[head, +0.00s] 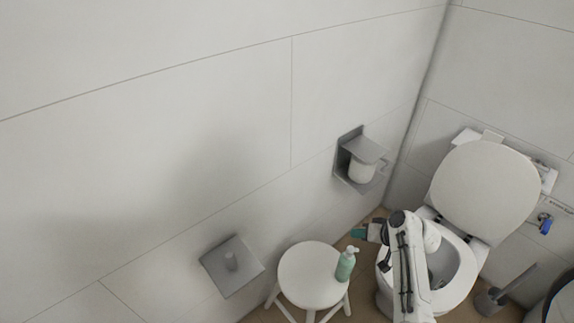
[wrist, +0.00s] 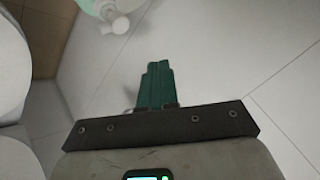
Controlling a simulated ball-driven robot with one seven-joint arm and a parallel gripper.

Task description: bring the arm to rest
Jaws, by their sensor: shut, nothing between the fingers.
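My gripper (head: 358,233) is at the end of my white arm, in front of the toilet and above and to the right of the white stool in the head view. In the wrist view my gripper (wrist: 157,68) has its green fingers together with nothing between them. A green pump bottle (head: 345,265) with a white top stands upright on the right side of the round white stool (head: 303,273). The bottle (wrist: 95,8) is partly cut off at the top of the wrist view. The fingers are apart from it.
The toilet (head: 483,192) has its lid up, and my arm crosses in front of its bowl. A grey holder with a paper roll (head: 361,170) and another grey holder (head: 231,266) are on the left wall. A toilet brush (head: 492,298) stands at the right.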

